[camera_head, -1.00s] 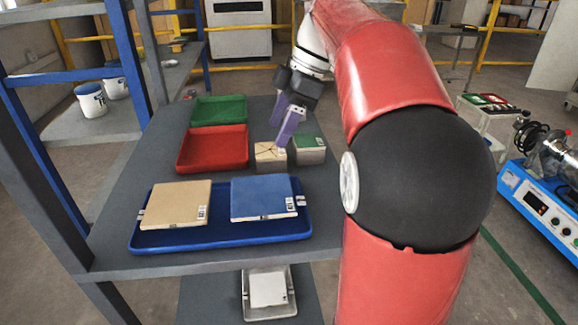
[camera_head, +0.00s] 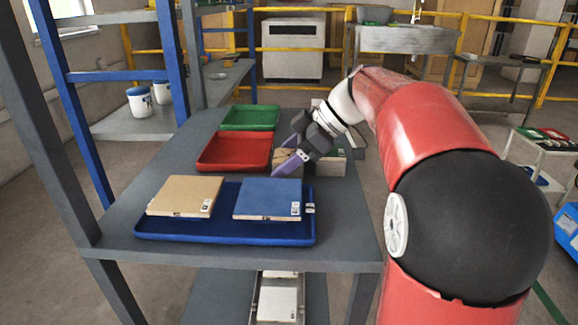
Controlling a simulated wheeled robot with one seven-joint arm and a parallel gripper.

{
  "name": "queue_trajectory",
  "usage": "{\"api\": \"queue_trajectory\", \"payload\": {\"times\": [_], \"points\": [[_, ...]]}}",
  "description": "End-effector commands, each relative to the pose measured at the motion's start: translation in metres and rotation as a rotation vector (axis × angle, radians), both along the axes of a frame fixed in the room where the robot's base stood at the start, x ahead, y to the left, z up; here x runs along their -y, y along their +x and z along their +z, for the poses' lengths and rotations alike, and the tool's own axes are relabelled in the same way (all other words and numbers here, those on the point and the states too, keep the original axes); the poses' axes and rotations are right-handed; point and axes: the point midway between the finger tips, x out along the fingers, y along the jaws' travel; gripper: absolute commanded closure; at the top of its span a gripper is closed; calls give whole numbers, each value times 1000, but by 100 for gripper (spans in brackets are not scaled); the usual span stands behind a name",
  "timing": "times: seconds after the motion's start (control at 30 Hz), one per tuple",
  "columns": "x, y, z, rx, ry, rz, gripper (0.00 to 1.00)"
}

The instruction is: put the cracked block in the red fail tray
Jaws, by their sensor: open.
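The cracked block (camera_head: 287,157) is beige and sits on the grey table, right of the red tray; the gripper hides much of it, and its crack does not show clearly now. My gripper (camera_head: 281,157) is open, with its purple fingers at the cracked block, one on the far side and one on the near side in the picture. I cannot tell whether they touch it. The red fail tray (camera_head: 232,166) is empty, just left of the gripper.
An empty green tray (camera_head: 250,127) lies behind the red one. A blue tray (camera_head: 226,238) in front holds a tan tile (camera_head: 185,194) and a blue tile (camera_head: 268,198).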

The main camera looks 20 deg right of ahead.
Motion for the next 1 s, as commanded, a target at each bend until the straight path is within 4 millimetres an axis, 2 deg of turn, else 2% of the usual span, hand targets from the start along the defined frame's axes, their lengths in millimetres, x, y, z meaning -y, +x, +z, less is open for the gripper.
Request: {"api": "queue_trajectory", "payload": {"times": [0.1, 0.33, 0.7, 1.0], "points": [[-6, 1, -6, -1, 0, 1, 35], [-6, 2, -7, 0, 0, 0, 36], [-6, 2, -6, 1, 0, 0, 84], [-6, 2, -2, 1, 0, 0, 85]]}}
